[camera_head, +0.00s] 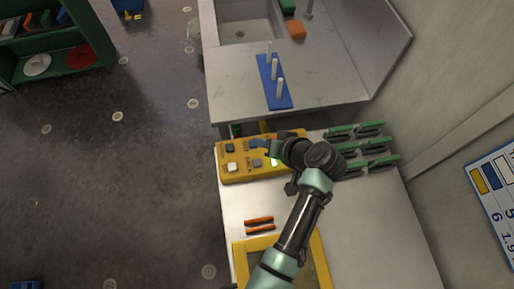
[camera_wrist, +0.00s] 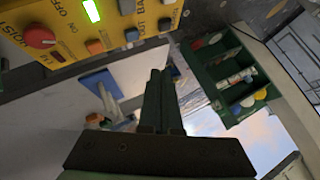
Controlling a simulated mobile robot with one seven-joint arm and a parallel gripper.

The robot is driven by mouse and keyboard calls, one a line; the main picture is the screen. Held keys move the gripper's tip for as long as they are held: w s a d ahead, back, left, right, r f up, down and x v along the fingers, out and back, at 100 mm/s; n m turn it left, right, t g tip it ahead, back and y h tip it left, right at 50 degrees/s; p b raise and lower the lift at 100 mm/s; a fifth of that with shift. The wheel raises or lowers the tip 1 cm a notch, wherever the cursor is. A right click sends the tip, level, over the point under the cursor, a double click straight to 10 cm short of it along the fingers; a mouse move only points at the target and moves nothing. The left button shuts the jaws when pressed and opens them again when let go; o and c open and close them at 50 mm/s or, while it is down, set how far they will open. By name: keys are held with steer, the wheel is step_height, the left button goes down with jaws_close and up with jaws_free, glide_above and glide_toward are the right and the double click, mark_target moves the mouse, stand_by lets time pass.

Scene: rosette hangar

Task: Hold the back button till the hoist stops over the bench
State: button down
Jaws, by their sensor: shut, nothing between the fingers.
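The yellow hoist control box (camera_head: 222,172) lies on the near white table, with grey, white and other buttons on it. In the wrist view the panel (camera_wrist: 66,57) shows a red knob (camera_wrist: 40,37), a lit green lamp (camera_wrist: 91,10), an orange button (camera_wrist: 95,47), a blue button (camera_wrist: 131,34) and grey buttons. Lettering there includes HOIST, ON and OFF; a label reading BACK is partly legible. My gripper (camera_wrist: 158,72) is shut and empty, close to the panel's edge; I cannot tell whether it touches a button. In the head view my wrist hides the box's right part. I see no hoist.
Green racks (camera_head: 370,145) stand right of the box. Two orange-red bars (camera_head: 259,225) and a yellow-framed tray (camera_head: 242,247) lie nearer. A counter (camera_head: 232,88) with a sink and a blue peg board (camera_head: 267,84) stands beyond.

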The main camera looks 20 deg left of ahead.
mark_target(259, 165)
steer(key=shift+s+a+f, duration=0.15)
steer(key=shift+s+f, duration=0.25)
steer(key=shift+s, duration=0.1)
step_height(259, 165, down, 9)
steer(key=b, duration=0.7)
steer(key=shift+r+b, duration=0.1)
steer(key=shift+b, duration=0.2)
stand_by(1.5)
steer(key=shift+f+b, duration=0.4)
